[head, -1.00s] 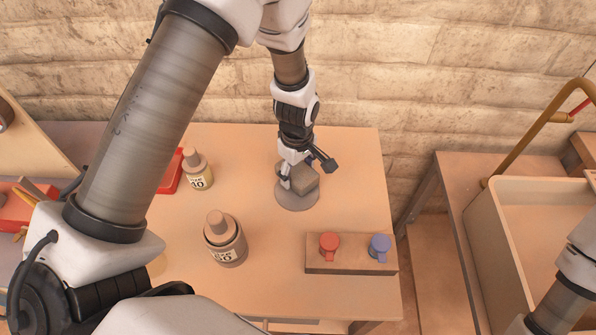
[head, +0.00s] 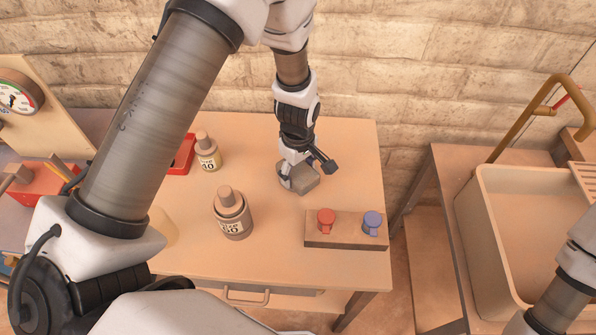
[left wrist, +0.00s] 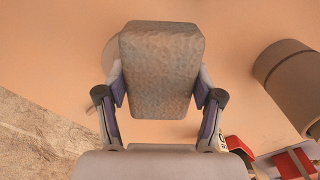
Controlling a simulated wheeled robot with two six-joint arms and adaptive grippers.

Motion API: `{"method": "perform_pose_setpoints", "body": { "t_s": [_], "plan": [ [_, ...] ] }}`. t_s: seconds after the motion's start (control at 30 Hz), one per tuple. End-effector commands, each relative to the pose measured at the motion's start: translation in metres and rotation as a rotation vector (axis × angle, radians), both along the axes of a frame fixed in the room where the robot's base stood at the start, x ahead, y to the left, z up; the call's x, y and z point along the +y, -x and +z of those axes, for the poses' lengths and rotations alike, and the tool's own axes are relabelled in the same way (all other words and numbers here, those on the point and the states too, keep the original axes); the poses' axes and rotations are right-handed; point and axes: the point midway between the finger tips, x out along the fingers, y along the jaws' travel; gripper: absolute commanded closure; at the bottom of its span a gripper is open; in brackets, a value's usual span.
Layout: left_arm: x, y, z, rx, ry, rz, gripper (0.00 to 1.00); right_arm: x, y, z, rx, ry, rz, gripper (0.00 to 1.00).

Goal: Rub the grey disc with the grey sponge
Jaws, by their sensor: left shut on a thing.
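The grey sponge (head: 305,179) is a blocky grey piece over the table's back right part. My left gripper (head: 291,171) is shut on it from above. In the left wrist view the sponge (left wrist: 161,68) sits between the two fingers of the gripper (left wrist: 160,100). The grey disc is mostly hidden beneath the sponge and gripper. A pale curved edge of the disc (left wrist: 109,56) shows left of the sponge in the left wrist view. The sponge overlaps the disc; I cannot tell whether they touch. My right gripper is out of view.
Two labelled bottles (head: 232,215) (head: 208,152) stand left of the sponge. A block (head: 345,242) with a red knob (head: 326,221) and a blue knob (head: 372,222) lies in front. A large beige bin (head: 487,240) stands right. A brick wall (head: 400,65) is behind.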

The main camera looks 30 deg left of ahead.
Motion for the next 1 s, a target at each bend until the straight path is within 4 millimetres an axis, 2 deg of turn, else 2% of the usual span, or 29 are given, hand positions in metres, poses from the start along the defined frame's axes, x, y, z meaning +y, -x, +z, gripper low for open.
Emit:
{"method": "perform_pose_setpoints", "body": {
  "t_s": [0.03,0.1,0.5,1.0],
  "plan": [
    [0.0,0.0,0.009,0.0,0.0,-0.001,0.66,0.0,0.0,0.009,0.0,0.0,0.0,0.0],
    [0.0,0.0,0.016,0.0,0.0,-0.002,0.66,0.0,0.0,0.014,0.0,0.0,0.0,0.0],
    [-0.002,0.001,0.047,0.0,0.0,-0.012,0.66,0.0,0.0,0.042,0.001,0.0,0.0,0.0],
    [-0.002,0.001,0.048,0.0,0.0,-0.013,0.66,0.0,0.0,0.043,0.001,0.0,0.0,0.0]
  ]
}}
